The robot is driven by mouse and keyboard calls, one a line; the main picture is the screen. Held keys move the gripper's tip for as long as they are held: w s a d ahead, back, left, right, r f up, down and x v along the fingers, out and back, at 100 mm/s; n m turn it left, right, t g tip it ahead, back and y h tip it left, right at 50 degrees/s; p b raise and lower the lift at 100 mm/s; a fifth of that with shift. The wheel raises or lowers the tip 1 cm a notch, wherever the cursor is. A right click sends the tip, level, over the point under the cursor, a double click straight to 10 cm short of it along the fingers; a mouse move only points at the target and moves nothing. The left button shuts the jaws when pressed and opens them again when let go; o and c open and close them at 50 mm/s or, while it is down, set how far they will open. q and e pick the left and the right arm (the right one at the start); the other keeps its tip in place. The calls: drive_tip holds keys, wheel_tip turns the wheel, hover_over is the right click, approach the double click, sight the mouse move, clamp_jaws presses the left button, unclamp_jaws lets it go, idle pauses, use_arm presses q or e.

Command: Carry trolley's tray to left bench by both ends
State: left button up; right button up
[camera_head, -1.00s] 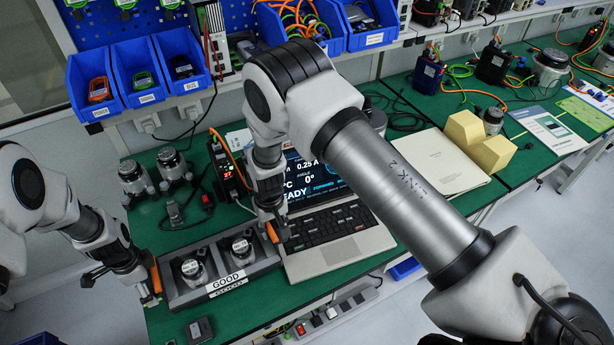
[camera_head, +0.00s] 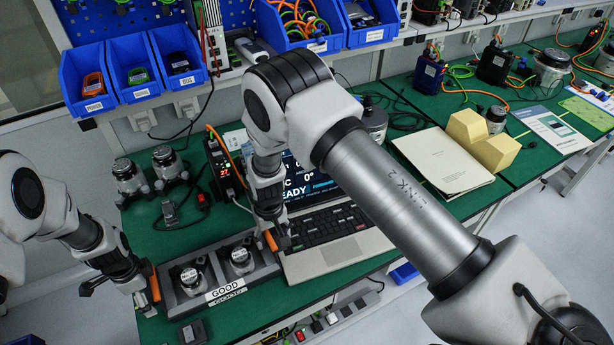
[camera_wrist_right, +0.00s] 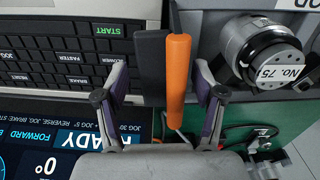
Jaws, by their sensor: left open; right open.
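The tray (camera_head: 258,281) is dark grey with a "GOOD" label on its front. It appears to sit on the green left bench and holds two silver actuators (camera_head: 192,277) (camera_head: 240,259). Orange grips show at its left end (camera_head: 155,289) and right end (camera_head: 270,241). My left gripper (camera_head: 142,285) is open at the left grip; its fingers are partly hidden. My right gripper (camera_head: 272,228) is open at the right end. In the right wrist view its fingers (camera_wrist_right: 162,88) stand apart on either side of the orange grip (camera_wrist_right: 178,65). No trolley is visible.
A laptop (camera_head: 335,258) lies right beside the tray. Two actuators (camera_head: 128,177) (camera_head: 168,163) and a black power unit (camera_head: 222,165) stand behind it. A small black block (camera_head: 193,332) lies in front, near the bench edge. Blue bins (camera_head: 92,85) line the shelf.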

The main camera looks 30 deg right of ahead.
use_arm(q)
wheel_tip(320, 180, up, 12)
use_arm(e)
wheel_tip(320, 180, up, 12)
idle(0.4)
